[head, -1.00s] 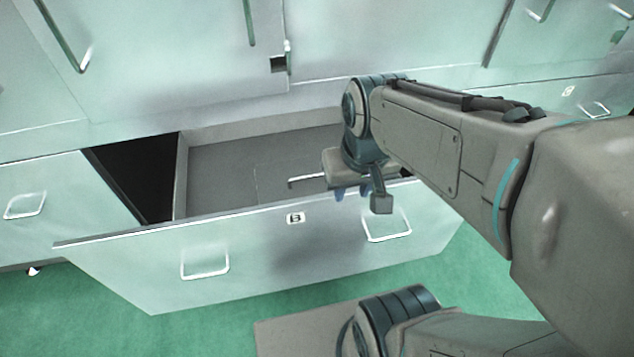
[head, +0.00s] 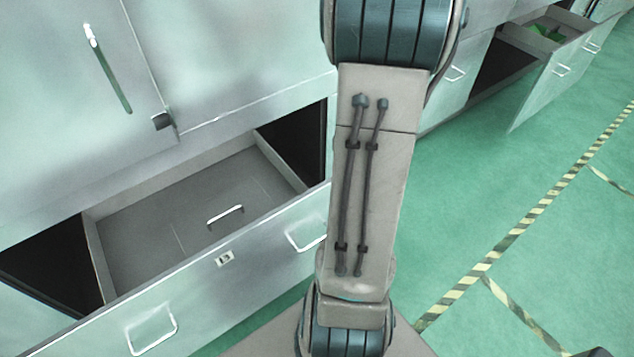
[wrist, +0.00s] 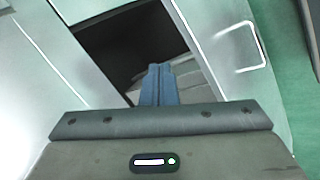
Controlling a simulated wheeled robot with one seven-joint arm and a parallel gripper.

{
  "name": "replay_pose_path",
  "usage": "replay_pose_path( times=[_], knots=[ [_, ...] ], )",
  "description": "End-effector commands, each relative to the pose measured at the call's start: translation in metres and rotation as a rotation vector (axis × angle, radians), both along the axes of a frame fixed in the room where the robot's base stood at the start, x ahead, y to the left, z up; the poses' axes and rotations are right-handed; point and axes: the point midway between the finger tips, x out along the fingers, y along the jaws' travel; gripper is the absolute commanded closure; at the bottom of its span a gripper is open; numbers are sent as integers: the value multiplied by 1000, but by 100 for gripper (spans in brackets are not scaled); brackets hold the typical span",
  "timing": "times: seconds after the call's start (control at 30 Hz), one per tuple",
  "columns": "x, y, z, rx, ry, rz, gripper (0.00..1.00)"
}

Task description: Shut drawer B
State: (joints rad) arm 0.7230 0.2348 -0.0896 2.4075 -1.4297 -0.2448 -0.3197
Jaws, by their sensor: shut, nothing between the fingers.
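Drawer B (head: 205,277) stands open at the lower left of the head view, with a small B label (head: 225,258) on its pale metal front. The front has two wire handles, one at left (head: 152,328) and one at right (head: 305,240), the right one close beside my arm in the picture. Its grey tray holds a thin metal bar handle (head: 225,215). My gripper (wrist: 160,72) is out of the head view. In the wrist view its blue fingers are together and empty, before a dark opening and a pale drawer front with a wire handle (wrist: 243,45); I cannot tell which drawer this is.
Another drawer (head: 555,80) stands open at the far right, with green contents (head: 548,33). Cabinet doors (head: 210,60) rise above drawer B. Green floor (head: 500,200) lies clear at right, with yellow-black striped tape (head: 520,240).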

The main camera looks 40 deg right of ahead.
Motion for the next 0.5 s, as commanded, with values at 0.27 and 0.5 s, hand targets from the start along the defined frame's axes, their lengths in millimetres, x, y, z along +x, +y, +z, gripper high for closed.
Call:
replay_pose_path(
  times=[0.27, 0.5],
  knots=[
    [-64, 13, -45, 224, 13, 388, 100],
    [-98, 34, -55, 352, -17, 541, 100]
  ],
)
